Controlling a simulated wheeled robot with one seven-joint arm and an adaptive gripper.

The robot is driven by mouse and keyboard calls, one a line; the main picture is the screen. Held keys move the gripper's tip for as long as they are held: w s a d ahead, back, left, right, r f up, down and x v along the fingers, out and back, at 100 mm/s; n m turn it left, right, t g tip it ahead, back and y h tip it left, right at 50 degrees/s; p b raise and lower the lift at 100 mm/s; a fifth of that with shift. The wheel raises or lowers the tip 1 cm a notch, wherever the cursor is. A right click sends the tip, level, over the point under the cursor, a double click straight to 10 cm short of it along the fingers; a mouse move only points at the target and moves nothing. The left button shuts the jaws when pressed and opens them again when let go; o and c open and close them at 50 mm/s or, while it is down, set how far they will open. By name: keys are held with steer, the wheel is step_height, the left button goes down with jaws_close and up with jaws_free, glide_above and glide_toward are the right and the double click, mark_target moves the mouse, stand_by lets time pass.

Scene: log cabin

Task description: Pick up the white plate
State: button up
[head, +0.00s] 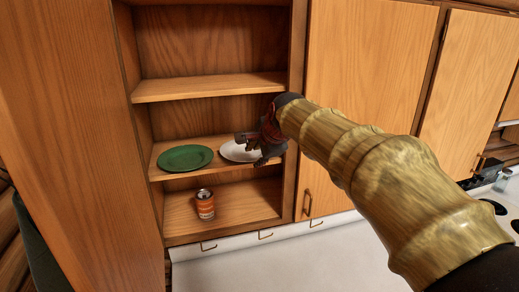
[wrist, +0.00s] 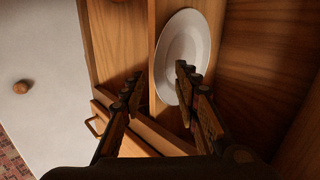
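The white plate (head: 238,151) lies flat on the middle shelf of the open cabinet, to the right of a green plate. In the head view my gripper (head: 254,144) is in front of it and hides its right part. In the wrist view the white plate (wrist: 185,52) shows almost whole, just beyond the fingertips. My gripper (wrist: 158,82) is open, with its two fingers apart and nothing between them.
A green plate (head: 185,158) lies on the same shelf at the left. An orange can (head: 205,204) stands on the bottom shelf. The upper shelf (head: 210,86) is empty. The cabinet's right side wall and a shut door (head: 365,60) are close to my arm. A white counter (head: 285,258) lies below.

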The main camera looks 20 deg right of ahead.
mark_target(253, 160)
steer(key=shift+x, duration=1.7)
steer(key=c, duration=0.8)
jaws_close()
